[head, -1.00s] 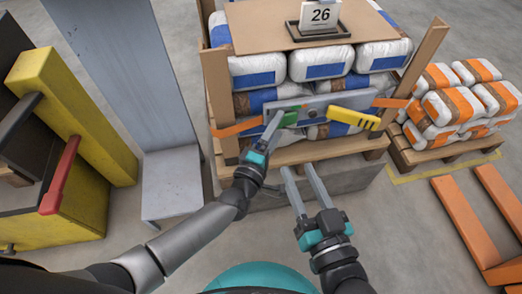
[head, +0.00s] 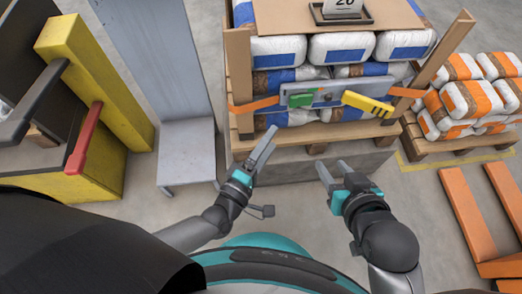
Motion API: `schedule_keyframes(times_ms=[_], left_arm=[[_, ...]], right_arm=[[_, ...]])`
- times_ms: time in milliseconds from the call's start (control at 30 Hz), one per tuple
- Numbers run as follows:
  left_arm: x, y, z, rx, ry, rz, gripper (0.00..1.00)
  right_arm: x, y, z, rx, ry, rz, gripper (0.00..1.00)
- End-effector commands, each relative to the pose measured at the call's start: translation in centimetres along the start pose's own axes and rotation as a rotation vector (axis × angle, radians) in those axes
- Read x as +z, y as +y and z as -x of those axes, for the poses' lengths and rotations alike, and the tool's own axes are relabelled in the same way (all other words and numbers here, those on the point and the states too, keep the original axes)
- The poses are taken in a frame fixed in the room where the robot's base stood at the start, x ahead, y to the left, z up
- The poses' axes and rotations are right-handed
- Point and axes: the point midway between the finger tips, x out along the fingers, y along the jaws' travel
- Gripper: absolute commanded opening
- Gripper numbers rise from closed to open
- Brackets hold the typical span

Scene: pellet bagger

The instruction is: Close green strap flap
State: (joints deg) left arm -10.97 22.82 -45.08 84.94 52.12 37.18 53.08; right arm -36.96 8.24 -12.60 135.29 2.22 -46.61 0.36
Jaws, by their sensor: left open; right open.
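The green strap flap (head: 301,101) is at the left part of a grey metal buckle plate (head: 328,97) on the front of the bag stack. It appears to lie against the plate; a small gap behind it cannot be ruled out. A yellow lever with black marks (head: 368,103) is at the plate's right. Orange strap (head: 254,105) runs out from both sides of the plate. My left gripper (head: 271,139) is open and empty, below and left of the green flap, apart from it. My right gripper (head: 331,165) is open and empty, lower down, below the plate.
White bags with blue labels (head: 341,46) stand on a wooden pallet (head: 316,134) between wooden posts (head: 239,80). Orange-banded bags (head: 470,97) and orange forks (head: 463,215) are at the right. A grey metal stand (head: 187,150) and yellow machine (head: 95,90) are at the left.

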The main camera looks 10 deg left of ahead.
Motion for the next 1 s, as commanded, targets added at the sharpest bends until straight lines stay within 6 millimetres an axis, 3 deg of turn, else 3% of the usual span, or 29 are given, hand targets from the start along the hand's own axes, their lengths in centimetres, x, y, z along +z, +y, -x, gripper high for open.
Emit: schedule_keyframes(times_ms=[333, 1000], left_arm=[[0.0, 0.1, 3.1, -0.001, -0.001, 0.001, 0.85], [0.1, 0.0, 3.4, 0.0, -0.002, 0.0, 0.85]], right_arm=[[0.8, 1.4, 1.1, 0.039, -0.134, 0.005, 0.45], [1.0, 1.5, 1.2, 0.042, -0.148, 0.005, 0.45]])
